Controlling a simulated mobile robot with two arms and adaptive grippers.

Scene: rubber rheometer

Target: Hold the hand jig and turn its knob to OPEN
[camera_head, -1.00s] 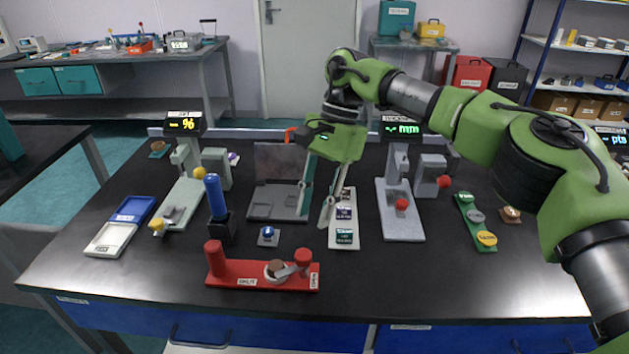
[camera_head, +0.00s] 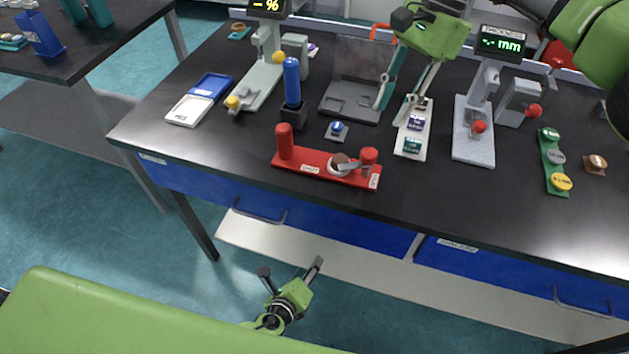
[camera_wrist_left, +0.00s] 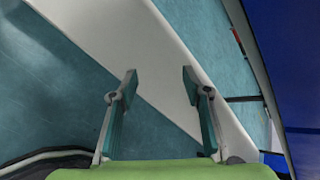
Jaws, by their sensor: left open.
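The red hand jig (camera_head: 312,170) lies near the table's front edge in the head view. It has a red post at each end. Its round knob (camera_head: 340,163), with a grey lever, sits between them; the lever points right toward the right post. White labels lie on the base, too small to read surely. My left gripper (camera_head: 291,267) is open and empty, below table height in front of the jig; its spread fingers (camera_wrist_left: 159,74) show in the left wrist view, with no jig there. My right gripper (camera_head: 391,114) is open, its fingers apart above the table, behind and right of the jig.
A blue-handled tool in a black stand (camera_head: 292,95) and a small blue-knobbed block (camera_head: 337,131) are behind the jig. A white strip with labelled pads (camera_head: 411,135) lies to the right. The blue drawer front (camera_head: 340,235) and pale lower shelf (camera_head: 330,268) are below the tabletop.

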